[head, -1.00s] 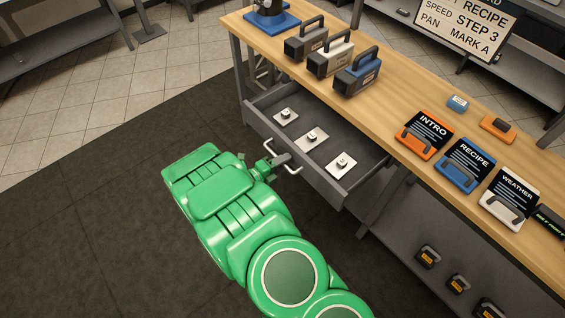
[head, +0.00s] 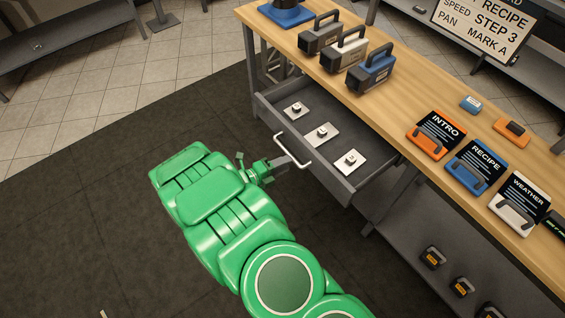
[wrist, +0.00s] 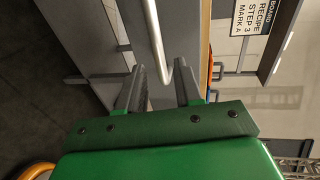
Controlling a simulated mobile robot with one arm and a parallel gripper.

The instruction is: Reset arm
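My green arm reaches in from the bottom of the head view, and my gripper (head: 290,163) is at the pale handle (head: 292,148) of the grey drawer (head: 345,186). The drawer is pulled out from under the wooden workbench (head: 405,97). In the wrist view my gripper (wrist: 159,85) has its two dark fingers spread apart, with nothing clamped between them. The bent end of the handle (wrist: 155,45) shows just ahead of or between the fingertips; whether they touch is unclear.
Several pale plates with small knobs, one here (head: 322,131), lie in the drawer. Handled cases, including a blue one (head: 371,70), and labelled cards (head: 475,166) stand on the bench. A lower shelf (head: 420,262) holds small dark items. Dark floor (head: 90,195) at left is clear.

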